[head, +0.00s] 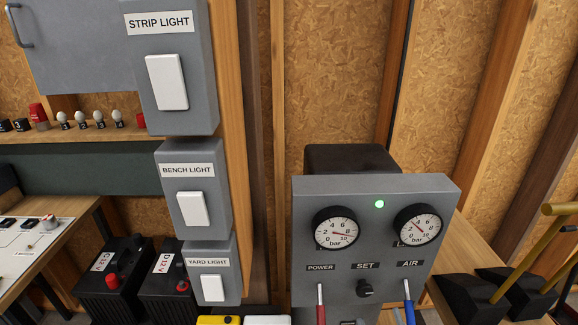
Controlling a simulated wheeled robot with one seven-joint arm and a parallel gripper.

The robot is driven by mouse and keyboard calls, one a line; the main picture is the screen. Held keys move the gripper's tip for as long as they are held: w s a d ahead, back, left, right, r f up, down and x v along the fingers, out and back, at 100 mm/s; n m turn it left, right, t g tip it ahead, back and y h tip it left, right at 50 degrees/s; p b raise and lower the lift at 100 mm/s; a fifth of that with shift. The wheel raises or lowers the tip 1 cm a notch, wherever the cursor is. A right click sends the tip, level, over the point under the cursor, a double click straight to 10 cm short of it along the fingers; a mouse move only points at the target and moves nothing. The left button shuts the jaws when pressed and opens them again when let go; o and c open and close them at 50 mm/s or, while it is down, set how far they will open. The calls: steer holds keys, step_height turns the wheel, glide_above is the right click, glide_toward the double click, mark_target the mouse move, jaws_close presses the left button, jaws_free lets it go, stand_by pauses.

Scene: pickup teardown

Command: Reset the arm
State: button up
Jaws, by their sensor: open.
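My gripper and arm are not in view in the head view. A grey control panel (345,252) stands at lower right of centre. It has two round bar gauges, a left one (336,228) and a right one (417,226), and a lit green lamp (379,204) between them. Below are a red-handled POWER lever (320,312), a black SET knob (365,288) and a blue-handled AIR lever (409,310). The levers' lower ends are cut off by the frame edge.
Grey switch boxes read STRIP LIGHT (205,105), BENCH LIGHT (217,225) and YARD LIGHT (231,292). Two dark batteries (112,285) sit at lower left beside a workbench (50,262). A shelf (95,135) holds small bulbs. Black blocks with yellow handles (490,290) stand at right.

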steer(key=s+r+m+g, duration=0.2)
steer(key=s+m, duration=0.1)
steer(key=s, duration=1.3)
steer(key=s+r+m+g, duration=0.2)
steer(key=s+r, duration=0.1)
steer(key=s, duration=1.4)
steer(key=shift+s+m, duration=0.15)
steer(key=shift+m, duration=0.25)
steer(key=shift+d, duration=0.1)
